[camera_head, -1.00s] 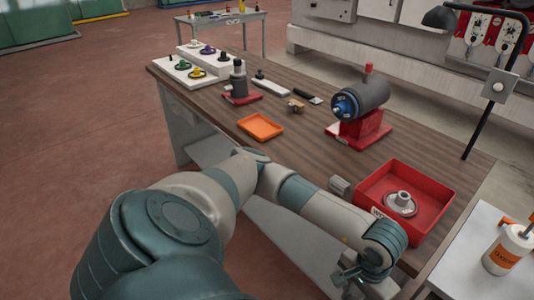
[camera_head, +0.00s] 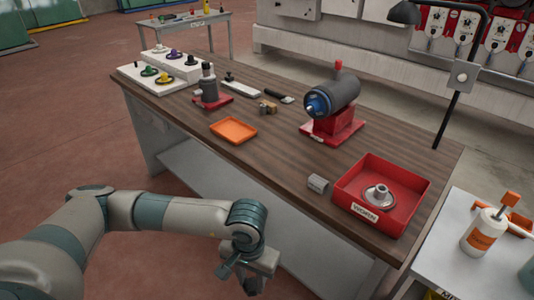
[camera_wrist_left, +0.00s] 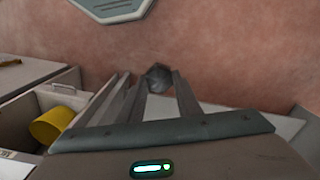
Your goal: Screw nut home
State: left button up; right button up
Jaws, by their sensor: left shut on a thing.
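My left gripper (camera_head: 252,282) hangs low in front of the bench, off its front edge, in the head view. In the left wrist view its fingers (camera_wrist_left: 158,95) are shut on a small dark grey nut (camera_wrist_left: 158,77), which sits near the fingertips. The nut cannot be made out in the head view. The grinder (camera_head: 334,98), a dark grey cylinder with a blue front end (camera_head: 318,104), stands on a red base at the back right of the bench, well apart from the gripper. My right gripper is not in view.
A white side table (camera_head: 440,262) stands at right.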

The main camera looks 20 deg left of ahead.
pick_arm(q)
jog(key=shift+a, duration=0.1)
dwell(0.3)
jog(key=shift+w+d+r, duration=0.15)
jog(key=shift+w+d, duration=0.15)
jog(key=w+d+r+n+t+h+p, duration=0.1)
jog(key=w+d+r+n+h, duration=0.3)
jog(key=w, duration=0.5)
jog(key=w+d+r+n+h, duration=0.2)
jog(key=w+d+r, duration=0.2)
jog(key=w+r, duration=0.3)
jog(key=w+d+r+n+t+h+p, duration=0.1)
jog(key=w+d+r+n+h, duration=0.25)
jog(key=w, duration=0.65)
jog(key=w+a+r+n+t, duration=0.65)
jog(key=w+a+t, duration=0.2)
jog(key=w, duration=0.35)
jog(key=w+a+n+t+y, duration=0.1)
jog(key=a+t, duration=0.1)
jog(key=a, duration=0.1)
jog(key=w+a+n+t+y, duration=0.1)
jog(key=w+a+n+t, duration=0.1)
jog(key=a, duration=0.2)
jog(key=w+a+f+n+t+y+p, duration=0.1)
jog(key=w+a+t, duration=0.1)
jog(key=a, duration=0.2)
jog(key=shift+w+t, duration=0.15)
jog(key=shift+t, duration=0.1)
